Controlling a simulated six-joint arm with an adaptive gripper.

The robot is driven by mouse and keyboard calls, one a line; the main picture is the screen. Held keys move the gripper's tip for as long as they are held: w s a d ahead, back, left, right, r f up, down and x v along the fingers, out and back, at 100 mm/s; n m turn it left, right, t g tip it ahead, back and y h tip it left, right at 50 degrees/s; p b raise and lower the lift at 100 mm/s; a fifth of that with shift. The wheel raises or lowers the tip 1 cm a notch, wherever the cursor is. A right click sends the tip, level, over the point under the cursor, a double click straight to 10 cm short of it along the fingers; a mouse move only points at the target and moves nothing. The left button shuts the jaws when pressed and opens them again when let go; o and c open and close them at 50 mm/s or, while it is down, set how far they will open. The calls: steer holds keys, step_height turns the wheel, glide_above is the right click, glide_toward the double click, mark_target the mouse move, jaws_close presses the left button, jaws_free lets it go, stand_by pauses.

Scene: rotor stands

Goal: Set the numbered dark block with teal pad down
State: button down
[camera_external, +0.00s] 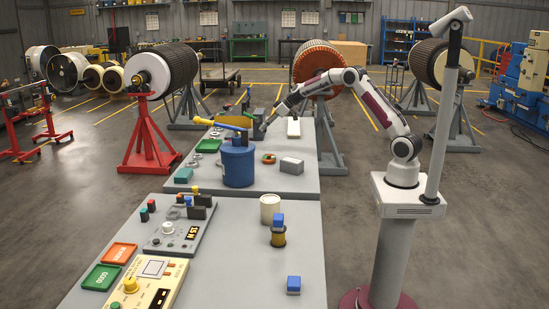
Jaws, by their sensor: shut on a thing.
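My gripper (264,124) is at the far part of the rear grey table, behind and to the right of the blue canister. It is shut on a small dark block (258,131), which shows only as a dark shape at the fingertips. Its number and teal pad cannot be made out at this size. I cannot tell whether the block touches the table or is held just above it.
A white block (293,128), a grey box (291,166) and a teal block (184,175) lie on the rear table (300,184). The front table (250,285) has free room.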

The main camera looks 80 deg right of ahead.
steer(key=shift+d, duration=0.15)
glide_above(259, 149)
steer(key=s, duration=0.3)
steer(key=shift+s+d+f, duration=0.1)
steer(key=shift+d+f, duration=0.05)
steer(key=shift+f, duration=1.4)
steer(key=shift+s+d+f, duration=0.1)
steer(key=shift+f, duration=1.45)
steer(key=shift+f, duration=1.9)
steer(key=shift+f, duration=0.1)
steer(key=c, duration=1.8)
jaws_free()
